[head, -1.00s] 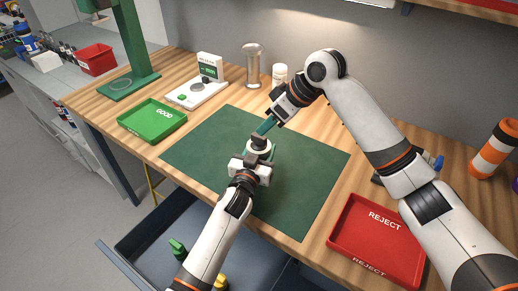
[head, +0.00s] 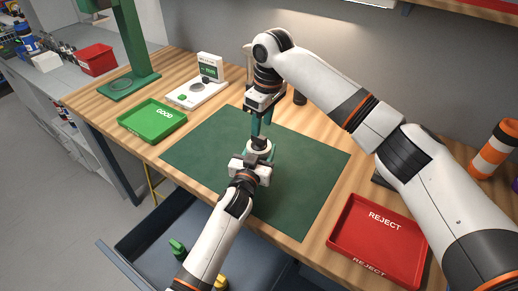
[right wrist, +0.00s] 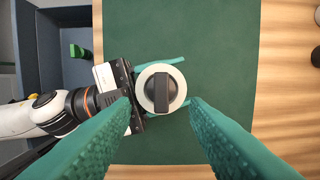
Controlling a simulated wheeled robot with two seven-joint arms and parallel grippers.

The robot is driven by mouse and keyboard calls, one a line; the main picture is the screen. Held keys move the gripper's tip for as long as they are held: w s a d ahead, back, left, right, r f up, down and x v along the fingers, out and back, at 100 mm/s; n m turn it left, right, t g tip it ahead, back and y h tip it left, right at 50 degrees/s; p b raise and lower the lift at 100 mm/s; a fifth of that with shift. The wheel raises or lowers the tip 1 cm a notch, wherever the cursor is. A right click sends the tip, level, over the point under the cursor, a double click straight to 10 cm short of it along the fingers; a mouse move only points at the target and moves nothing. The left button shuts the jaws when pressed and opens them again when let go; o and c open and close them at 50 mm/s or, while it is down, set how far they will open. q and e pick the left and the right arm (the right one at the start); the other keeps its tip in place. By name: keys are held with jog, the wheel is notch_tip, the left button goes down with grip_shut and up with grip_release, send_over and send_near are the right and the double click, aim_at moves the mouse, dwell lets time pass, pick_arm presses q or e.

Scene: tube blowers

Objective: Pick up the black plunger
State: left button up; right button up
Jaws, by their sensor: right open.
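The black plunger (right wrist: 159,91) shows from above in the right wrist view, a dark round knob with a bar across it, inside a white round rim (right wrist: 146,74). My left gripper (head: 257,150) has its teal fingers on both sides of this white-rimmed part and holds it over the green mat. My right gripper (head: 257,127) points down just above it, in the head view. Its teal fingers (right wrist: 164,106) are apart and empty in the right wrist view, with the plunger seen between and beyond them. The plunger is mostly hidden in the head view.
The green mat (head: 205,150) is otherwise clear. A green GOOD tray (head: 152,120) lies left and a red REJECT tray (head: 378,240) right. A white scale (head: 197,92) and a dark cylinder (head: 299,97) stand behind. An open drawer (head: 150,240) is in front.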

aim_at(259, 148)
jog(key=f, duration=0.5)
jog(key=shift+w+a+f, duration=0.1)
jog(key=shift+w+a, duration=0.2)
grip_shut()
